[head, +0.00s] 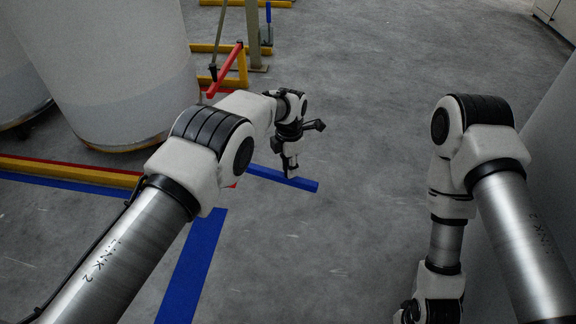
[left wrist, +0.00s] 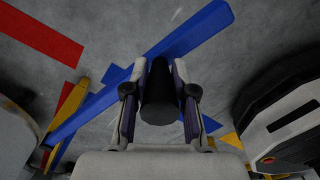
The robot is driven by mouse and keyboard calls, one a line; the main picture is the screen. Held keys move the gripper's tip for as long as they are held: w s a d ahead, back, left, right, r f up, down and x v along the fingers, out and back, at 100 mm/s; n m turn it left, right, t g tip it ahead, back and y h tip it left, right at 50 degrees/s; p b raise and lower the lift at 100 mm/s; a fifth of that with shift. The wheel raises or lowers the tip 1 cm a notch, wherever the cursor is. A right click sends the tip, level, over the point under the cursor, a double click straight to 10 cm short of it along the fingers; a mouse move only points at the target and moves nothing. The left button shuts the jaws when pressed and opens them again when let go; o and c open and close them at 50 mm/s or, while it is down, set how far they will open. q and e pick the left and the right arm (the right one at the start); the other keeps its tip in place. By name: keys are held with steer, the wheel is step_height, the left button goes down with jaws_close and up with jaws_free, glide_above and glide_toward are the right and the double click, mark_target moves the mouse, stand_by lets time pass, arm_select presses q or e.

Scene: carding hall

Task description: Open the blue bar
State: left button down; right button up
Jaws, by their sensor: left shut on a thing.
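The blue bar (head: 304,184) juts out low over the floor, left of the middle in the head view. In the left wrist view a long blue strip, probably this bar (left wrist: 190,35), runs diagonally behind the fingers. My left gripper (head: 291,168) is at the bar in the head view, pointing down. In the left wrist view its two fingers are shut on a black cylindrical handle (left wrist: 160,90), one finger on each side. My arm hides the bar's other end in the head view. My right arm is bent down at the right; its gripper is out of view.
Large pale drums (head: 115,75) stand at the left behind a low yellow and red rail (head: 70,172). Blue tape (head: 195,265) marks the floor. A red bar (head: 225,70) and yellow frame stand behind my left arm. Grey floor (head: 370,110) is open at centre and back.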

arm_select(q)
steer(key=shift+a, duration=0.15)
steer(key=c, duration=0.9)
jaws_free()
steer(key=shift+c, duration=0.2)
step_height(320, 180, up, 12)
steer(key=shift+f, duration=0.1)
